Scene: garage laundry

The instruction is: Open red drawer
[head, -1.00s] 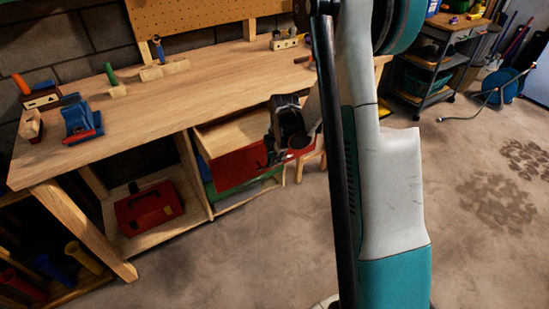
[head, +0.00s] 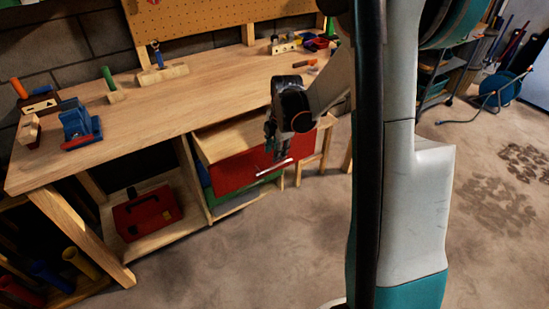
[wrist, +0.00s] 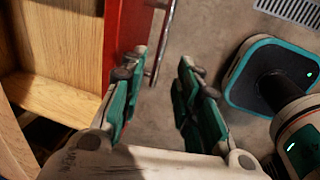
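The red drawer (head: 235,173) under the workbench stands pulled out, its wooden inside open to view. Its red front (wrist: 125,30) and wooden inside (wrist: 62,55) also show in the wrist view. A thin metal bar handle (head: 275,167) runs along the front. My gripper (wrist: 162,66) is open and empty, with its green-padded fingers spread apart. In the wrist view the handle (wrist: 162,42) lies in line with the gap, beyond the fingertips and nearer the left finger. In the head view my gripper (head: 270,150) hangs just in front of the drawer front.
The workbench (head: 200,95) carries several tools, among them a blue vise (head: 78,125). A red toolbox (head: 145,212) sits on the lower shelf. A green drawer front (head: 225,197) shows below the red one. The floor (head: 260,255) in front is clear.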

